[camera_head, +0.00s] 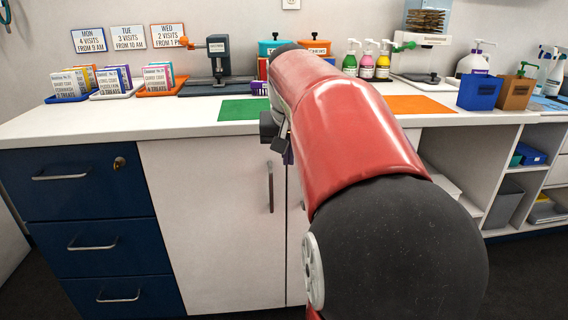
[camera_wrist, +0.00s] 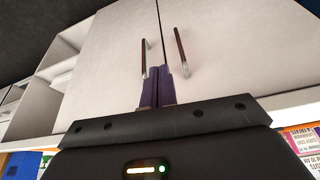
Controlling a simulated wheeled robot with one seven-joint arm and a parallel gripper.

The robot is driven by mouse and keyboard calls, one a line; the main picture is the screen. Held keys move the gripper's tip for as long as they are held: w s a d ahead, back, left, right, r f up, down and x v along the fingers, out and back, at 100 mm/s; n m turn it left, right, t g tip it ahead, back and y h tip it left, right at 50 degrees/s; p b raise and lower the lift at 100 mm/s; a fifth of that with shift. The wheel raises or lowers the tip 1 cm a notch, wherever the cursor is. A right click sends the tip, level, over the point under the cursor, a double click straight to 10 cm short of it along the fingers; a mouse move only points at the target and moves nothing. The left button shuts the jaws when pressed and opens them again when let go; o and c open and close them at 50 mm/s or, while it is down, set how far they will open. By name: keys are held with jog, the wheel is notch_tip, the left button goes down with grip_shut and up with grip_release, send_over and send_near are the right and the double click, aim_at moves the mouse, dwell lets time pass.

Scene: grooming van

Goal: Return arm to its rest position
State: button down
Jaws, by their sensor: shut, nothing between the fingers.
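My red and black arm fills the middle and right of the head view, reaching toward the counter front. My gripper (camera_head: 288,157) is mostly hidden behind the arm there; a dark wrist part and a bit of purple finger show in front of the white cabinet doors. In the wrist view, my gripper (camera_wrist: 165,73) shows two purple fingers side by side, shut and with nothing between them. They point at the cabinet doors (camera_wrist: 105,65) near the two door handles. Whether the fingertips touch the doors cannot be told.
The white counter (camera_head: 130,125) carries a green mat (camera_head: 240,109), an orange mat (camera_head: 415,104), card trays, pump bottles (camera_head: 367,62) and blue and brown boxes. Blue drawers (camera_head: 75,190) stand at left, open shelves (camera_head: 505,190) at right. Dark floor shows at the lower right.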

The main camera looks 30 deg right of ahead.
jog(key=shift+s+a+r, duration=0.15)
jog(key=shift+r, duration=0.05)
